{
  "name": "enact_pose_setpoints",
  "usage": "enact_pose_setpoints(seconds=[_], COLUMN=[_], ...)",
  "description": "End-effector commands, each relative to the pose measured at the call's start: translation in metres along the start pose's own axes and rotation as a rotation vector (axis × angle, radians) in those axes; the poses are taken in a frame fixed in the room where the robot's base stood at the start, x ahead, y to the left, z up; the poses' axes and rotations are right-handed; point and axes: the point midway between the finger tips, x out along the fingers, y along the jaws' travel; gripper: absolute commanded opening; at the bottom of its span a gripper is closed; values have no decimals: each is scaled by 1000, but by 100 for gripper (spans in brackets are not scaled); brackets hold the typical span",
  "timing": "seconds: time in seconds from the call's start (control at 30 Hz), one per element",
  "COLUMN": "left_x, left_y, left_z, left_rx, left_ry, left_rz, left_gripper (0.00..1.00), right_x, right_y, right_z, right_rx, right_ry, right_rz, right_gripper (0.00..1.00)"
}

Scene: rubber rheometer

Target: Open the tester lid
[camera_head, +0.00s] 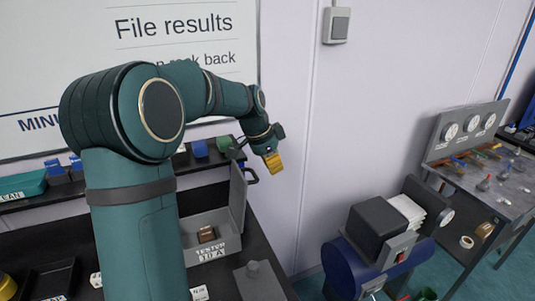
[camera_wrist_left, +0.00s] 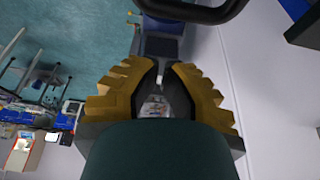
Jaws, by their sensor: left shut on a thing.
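The tester (camera_head: 213,250) is a grey open-topped box on the dark bench, with a brown block (camera_head: 207,235) inside. Its grey lid (camera_head: 238,197) stands upright at the box's right side, open. A black loop handle (camera_head: 251,176) sits on the lid's outer side near the top. My left gripper (camera_head: 273,162), with yellow fingers, is just above and right of the handle. In the left wrist view the fingers (camera_wrist_left: 163,75) are close together, and a black loop (camera_wrist_left: 190,10) shows at the top edge. What lies between the fingers is unclear. My right gripper is not in view.
A grey block with a knob (camera_head: 253,280) stands on the bench front. A shelf with blue items (camera_head: 200,148) runs behind. A blue machine (camera_head: 365,260) and a gauge bench (camera_head: 480,160) stand at right.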

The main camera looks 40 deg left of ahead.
Motion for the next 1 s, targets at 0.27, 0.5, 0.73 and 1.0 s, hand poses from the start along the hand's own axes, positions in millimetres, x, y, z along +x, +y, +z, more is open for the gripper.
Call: enact_pose_setpoints(seconds=[0.27,0.5,0.73,1.0], left_x=[23,10,9,9], left_y=[0,0,0,0], left_z=[12,29,32,32], left_rx=[-3,-1,-1,-2], left_ry=[2,1,0,12], left_rz=[-2,0,0,-1], left_gripper=[0,0,0,0], right_x=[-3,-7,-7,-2], right_y=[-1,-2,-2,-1], right_z=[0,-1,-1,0], right_rx=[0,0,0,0], right_ry=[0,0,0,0], right_rz=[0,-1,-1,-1], right_gripper=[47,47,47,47])
